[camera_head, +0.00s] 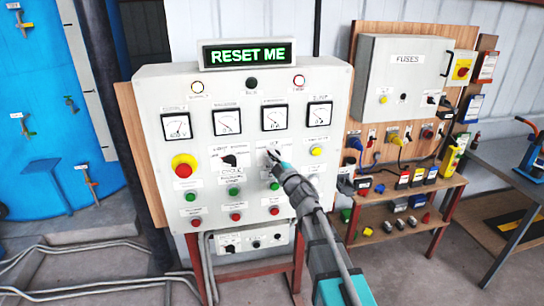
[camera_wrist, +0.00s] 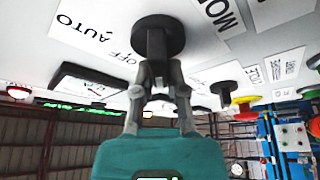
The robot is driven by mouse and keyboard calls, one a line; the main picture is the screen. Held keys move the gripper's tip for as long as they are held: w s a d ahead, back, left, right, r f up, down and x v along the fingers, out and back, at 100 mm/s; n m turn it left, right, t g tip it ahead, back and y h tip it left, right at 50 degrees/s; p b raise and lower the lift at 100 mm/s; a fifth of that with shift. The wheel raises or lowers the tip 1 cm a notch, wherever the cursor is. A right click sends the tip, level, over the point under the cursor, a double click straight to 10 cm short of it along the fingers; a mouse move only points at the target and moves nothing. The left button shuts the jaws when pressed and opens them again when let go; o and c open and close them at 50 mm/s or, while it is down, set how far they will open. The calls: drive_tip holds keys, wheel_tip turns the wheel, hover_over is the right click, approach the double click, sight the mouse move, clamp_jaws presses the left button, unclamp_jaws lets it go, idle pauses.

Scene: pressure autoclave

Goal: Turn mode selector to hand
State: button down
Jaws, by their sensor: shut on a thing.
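The mode selector (camera_wrist: 157,36) is a black round knob with a bar handle on the white panel, seen upside down in the wrist view. The words AUTO and OFF stand on its label, and part of a MO... label is beside it. The HAND mark is not readable. My gripper (camera_wrist: 160,82) is shut on the knob's bar handle, one finger on each side. In the head view, my gripper (camera_head: 274,160) reaches the panel right of centre and hides most of the selector. Which mark the handle points to I cannot tell.
The control panel (camera_head: 150,95) has several gauges, green and red buttons, and a yellow-red emergency stop (camera_head: 184,165). Another black selector (camera_head: 230,160) is left of my gripper. A display (camera_head: 247,54) reads RESET ME. A fuse box (camera_head: 405,75) and a bench are at right.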

drive_tip(key=shift+w+d+f, duration=0.1)
drive_tip(key=shift+w, duration=0.1)
drive_tip(key=c, duration=0.8)
unclamp_jaws()
drive_tip(key=shift+o, duration=0.6)
drive_tip(key=shift+w+f, duration=0.1)
drive_tip(key=shift+w, duration=0.05)
drive_tip(key=shift+m+t, duration=0.3)
drive_tip(key=shift+m, duration=0.4)
